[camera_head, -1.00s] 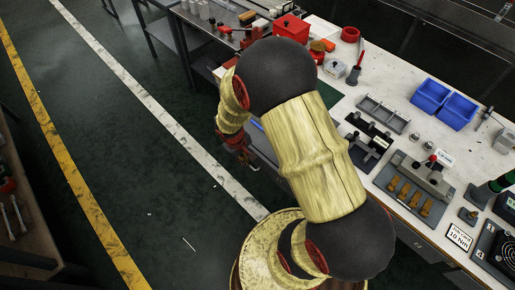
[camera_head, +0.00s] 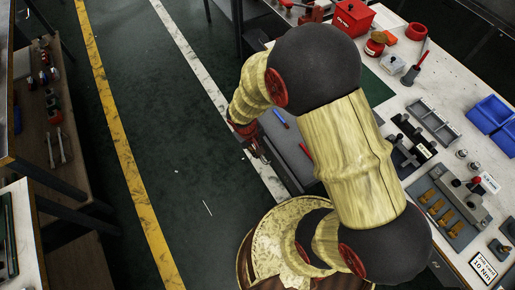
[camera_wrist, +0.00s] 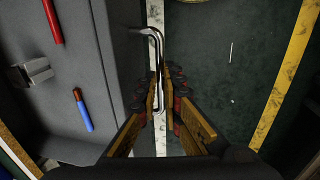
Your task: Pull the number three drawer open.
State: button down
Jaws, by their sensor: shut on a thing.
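A grey drawer (camera_head: 288,150) is pulled out from under the workbench, and its inside shows beside my arm. My gripper (camera_head: 258,150) is at the drawer's outer edge, over the floor side. In the wrist view the drawer (camera_wrist: 100,95) fills the left side. There my gripper (camera_wrist: 159,95) is shut on a bent metal handle (camera_wrist: 150,31) along the drawer's front. A blue marker-like tool (camera_wrist: 83,109) and a red one (camera_wrist: 52,20) lie inside the drawer. No number on the drawer can be read. My arm hides part of the drawer.
The white workbench (camera_head: 400,88) carries blue bins (camera_head: 492,118), a red box (camera_head: 352,17) and several fixtures. A shelf (camera_head: 60,148) with tools stands at the far left.

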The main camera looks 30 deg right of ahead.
jog(key=c, duration=1.9)
grip_release()
jog(key=r, duration=0.4)
jog(key=a+r, duration=0.1)
jog(key=r, duration=0.3)
jog(key=a+r, duration=0.1)
jog(key=r, duration=0.2)
jog(key=shift+s+a+r, duration=0.1)
jog(key=shift+r, duration=0.3)
jog(key=s+r+t, duration=0.1)
jog(key=s+r, duration=0.3)
jog(key=r, duration=0.4)
jog(key=s+r+t+y+p, duration=0.1)
jog(key=s+r, duration=0.3)
jog(key=r, duration=0.5)
jog(key=s+r+m+t+y, duration=0.1)
jog(key=s+r+t, duration=0.2)
jog(key=r, duration=0.6)
jog(key=shift+s+a, duration=0.1)
jog(key=shift+s, duration=0.35)
